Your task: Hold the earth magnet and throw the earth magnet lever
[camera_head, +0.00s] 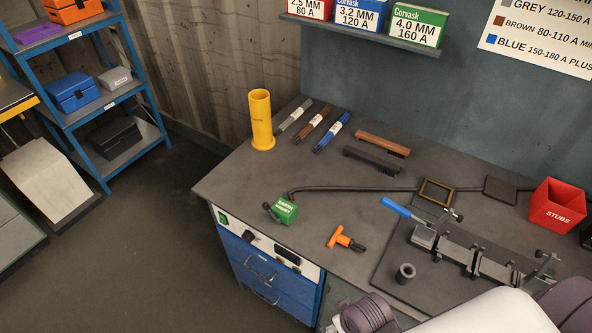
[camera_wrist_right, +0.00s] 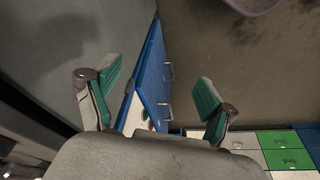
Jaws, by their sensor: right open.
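The earth magnet (camera_head: 284,211) is a green block with white lettering near the left front edge of the bench in the head view. A small dark lever (camera_head: 269,208) sticks out at its left side. A dark cable leads from behind it. My right gripper (camera_wrist_right: 156,78) shows in the right wrist view with its two green-padded fingers wide apart and nothing between them. The magnet is not clearly visible there. My left gripper is in neither view.
The workbench (camera_head: 235,180) holds an orange clamp (camera_head: 345,240), a yellow tube (camera_head: 261,118), several rod bundles, a blue-handled fixture (camera_head: 470,250) and a red stubs bin (camera_head: 557,205). Bare bench top surrounds the magnet. Blue drawers (camera_head: 265,270) are below. Blue shelves (camera_head: 100,110) stand at left.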

